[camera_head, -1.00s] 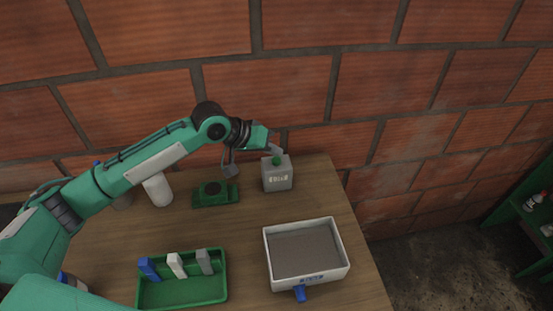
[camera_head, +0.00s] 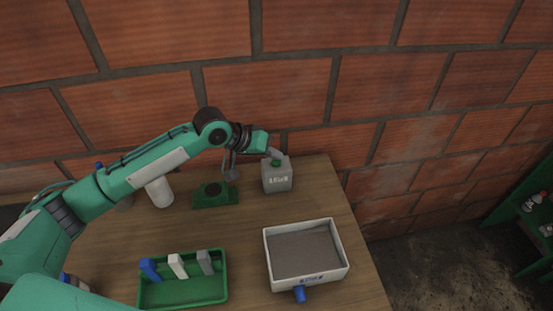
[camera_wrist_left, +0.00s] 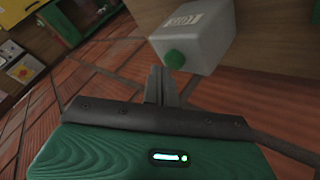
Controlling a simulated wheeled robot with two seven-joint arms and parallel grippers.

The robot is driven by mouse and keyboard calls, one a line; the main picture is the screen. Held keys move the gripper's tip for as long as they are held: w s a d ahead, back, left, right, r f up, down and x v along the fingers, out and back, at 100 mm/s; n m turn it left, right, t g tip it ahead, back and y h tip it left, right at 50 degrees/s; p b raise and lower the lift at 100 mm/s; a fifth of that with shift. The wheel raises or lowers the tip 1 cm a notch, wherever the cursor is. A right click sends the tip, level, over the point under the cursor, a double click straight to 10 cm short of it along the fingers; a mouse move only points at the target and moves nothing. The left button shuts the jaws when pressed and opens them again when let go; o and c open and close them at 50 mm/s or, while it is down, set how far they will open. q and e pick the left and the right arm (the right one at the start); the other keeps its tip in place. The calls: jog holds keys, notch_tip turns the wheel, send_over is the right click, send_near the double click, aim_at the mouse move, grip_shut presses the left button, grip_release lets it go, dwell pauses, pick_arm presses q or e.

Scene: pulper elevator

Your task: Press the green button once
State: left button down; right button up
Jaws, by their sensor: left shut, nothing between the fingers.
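The wrist view shows the button (camera_wrist_left: 174,59) on the box (camera_wrist_left: 195,35), just beyond the fingertips. My left gripper (camera_head: 275,152) is shut and empty, its fingers reaching over the box from the left. The fingers (camera_wrist_left: 163,78) are close to the button; I cannot tell if they touch it. My right gripper is not in view.
A brick wall (camera_head: 270,90) rises close behind the table (camera_head: 240,228). A green stand (camera_head: 215,195) and white cylinder (camera_head: 159,192) are left of the box. In front are a green tray (camera_head: 180,292) with several blocks and a white-rimmed tray (camera_head: 338,270).

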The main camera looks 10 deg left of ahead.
aim_at(272, 163)
pick_arm(q)
jog(key=shift+f, duration=0.15)
dwell(0.3)
jog(key=shift+f, duration=0.4)
dwell(0.5)
jog(key=shift+r+p, duration=0.95)
jog(key=shift+p, duration=0.35)
notch_tip(272, 163, up, 5)
jog(key=p, duration=0.5)
jog(key=shift+r+p, duration=0.1)
jog(key=shift+p, duration=0.2)
